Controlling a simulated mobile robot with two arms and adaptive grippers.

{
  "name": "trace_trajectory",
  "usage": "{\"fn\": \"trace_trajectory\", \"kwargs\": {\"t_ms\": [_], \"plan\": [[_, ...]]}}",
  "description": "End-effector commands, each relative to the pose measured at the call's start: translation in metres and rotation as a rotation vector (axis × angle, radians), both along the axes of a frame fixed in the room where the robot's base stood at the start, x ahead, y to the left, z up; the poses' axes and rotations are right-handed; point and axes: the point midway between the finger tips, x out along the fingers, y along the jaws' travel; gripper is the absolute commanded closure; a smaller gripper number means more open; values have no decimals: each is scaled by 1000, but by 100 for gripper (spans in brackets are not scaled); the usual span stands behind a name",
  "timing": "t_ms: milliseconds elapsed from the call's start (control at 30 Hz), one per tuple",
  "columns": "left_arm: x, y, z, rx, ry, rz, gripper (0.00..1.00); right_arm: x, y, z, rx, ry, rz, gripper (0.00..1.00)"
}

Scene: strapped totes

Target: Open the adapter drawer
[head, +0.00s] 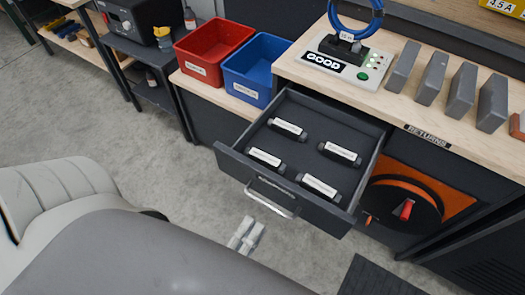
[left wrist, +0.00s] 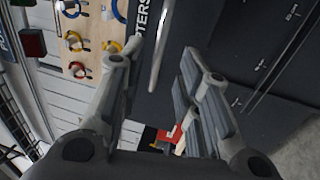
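The adapter drawer (head: 232,160) stands pulled out from under the bench, with several dark adapters (head: 319,186) with white labels lying inside. Its silver bar handle (head: 272,200) is on the front face. My left gripper (head: 246,235) is just in front of and below the drawer front, left of the handle's middle in the head view. In the left wrist view my left gripper (left wrist: 158,62) is open, its fingers apart. The handle (left wrist: 160,45) shows beyond and between them, beside a label ending in "PTERS". Contact with the handle cannot be told. My right gripper is not in view.
A red bin (head: 212,52) and a blue bin (head: 256,68) stand left of the drawer. A tester reading GOOD (head: 345,62) and several grey blocks (head: 433,78) are on the bench. An orange-and-black reel (head: 405,205) is right of the drawer. Floor in front is mostly clear.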

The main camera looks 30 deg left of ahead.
Motion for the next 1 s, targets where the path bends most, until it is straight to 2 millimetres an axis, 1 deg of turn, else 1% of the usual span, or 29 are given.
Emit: {"fn": "trace_trajectory", "kwargs": {"t_ms": [33, 100, 200, 300, 433, 900, 967, 1000], "plan": [[-10, 0, -3, 2, 3, -2, 69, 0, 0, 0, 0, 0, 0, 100], [-22, 1, -5, 1, 3, -1, 69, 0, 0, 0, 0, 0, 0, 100], [-33, 1, -7, 1, 2, -1, 69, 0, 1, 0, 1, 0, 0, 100], [-41, 1, -8, 0, 1, -1, 69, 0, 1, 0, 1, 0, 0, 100], [-43, 1, -8, 0, 0, -1, 69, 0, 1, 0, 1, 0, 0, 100], [-43, 2, -9, 1, 0, -1, 69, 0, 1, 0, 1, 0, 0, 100], [-42, 1, -12, 13, 6, -5, 69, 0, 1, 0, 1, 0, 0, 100], [-40, 0, -17, 36, 18, -11, 69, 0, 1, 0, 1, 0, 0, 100]]}}
